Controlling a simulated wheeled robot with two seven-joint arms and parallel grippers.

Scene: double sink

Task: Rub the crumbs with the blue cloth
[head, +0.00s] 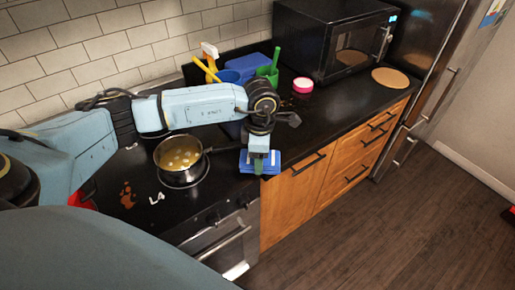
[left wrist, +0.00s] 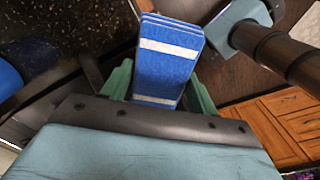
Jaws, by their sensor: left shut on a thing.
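The blue cloth (head: 272,160), folded and with white stripes, is held by my left gripper (head: 258,170) at the front edge of the black counter, right of the pot. In the left wrist view the cloth (left wrist: 168,60) sticks out from between the green fingers of the left gripper (left wrist: 158,88), which is shut on it. Brown specks (head: 127,194), which may be the crumbs, lie on the black stove top in front of the pot, left of the cloth. Small white marks (head: 157,198) lie beside them. My right gripper is not in view.
A pot (head: 178,154) with yellowish contents sits on the stove, its handle pointing toward the cloth. Blue and green containers (head: 267,72) with utensils stand behind my arm.

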